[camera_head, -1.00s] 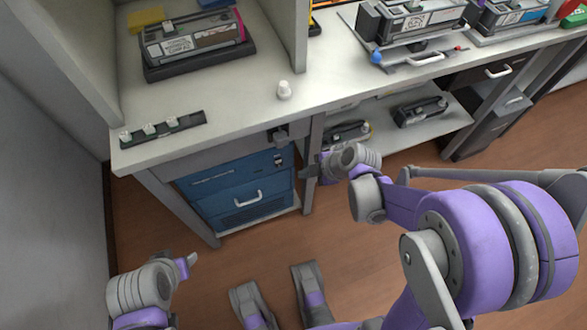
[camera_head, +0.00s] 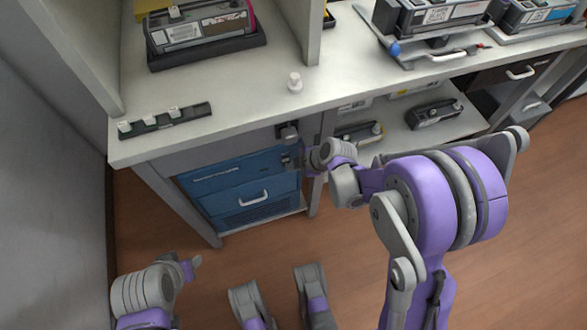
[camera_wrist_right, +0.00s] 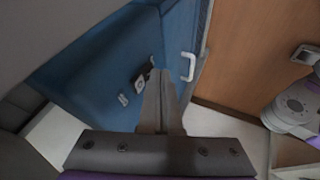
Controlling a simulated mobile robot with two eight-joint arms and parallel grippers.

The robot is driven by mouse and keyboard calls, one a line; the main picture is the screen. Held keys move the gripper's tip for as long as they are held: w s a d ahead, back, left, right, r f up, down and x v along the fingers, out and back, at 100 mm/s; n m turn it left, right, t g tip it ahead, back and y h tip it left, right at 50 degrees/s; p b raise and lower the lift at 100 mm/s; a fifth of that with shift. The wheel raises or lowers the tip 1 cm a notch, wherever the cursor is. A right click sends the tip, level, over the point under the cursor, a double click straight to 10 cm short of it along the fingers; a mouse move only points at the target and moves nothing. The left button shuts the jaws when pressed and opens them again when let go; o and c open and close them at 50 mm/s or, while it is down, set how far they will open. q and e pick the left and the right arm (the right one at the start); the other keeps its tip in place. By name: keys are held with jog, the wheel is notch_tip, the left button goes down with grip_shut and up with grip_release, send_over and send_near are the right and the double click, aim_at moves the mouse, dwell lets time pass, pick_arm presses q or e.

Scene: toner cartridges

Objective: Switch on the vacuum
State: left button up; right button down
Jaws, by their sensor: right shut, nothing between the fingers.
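The vacuum appears to be the blue cabinet-like unit (camera_head: 232,182) with a white handle, under the left part of the bench. In the right wrist view its blue front (camera_wrist_right: 100,62) carries a small black switch-like part (camera_wrist_right: 150,68) and a light label beside it. My right gripper (camera_head: 290,160) is shut and empty at the unit's upper right corner. Its fingertips (camera_wrist_right: 160,72) appear close beside the black part; I cannot tell whether they touch it. In the head view the gripper hides that part. My left gripper (camera_head: 191,267) is low at the left, away from the unit, its jaws unclear.
A lower shelf (camera_head: 395,133) with cartridges is right of the unit. Floor in front is clear.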

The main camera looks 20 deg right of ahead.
jog(key=shift+w+f, duration=0.1)
jog(key=shift+w, duration=0.15)
dwell(0.3)
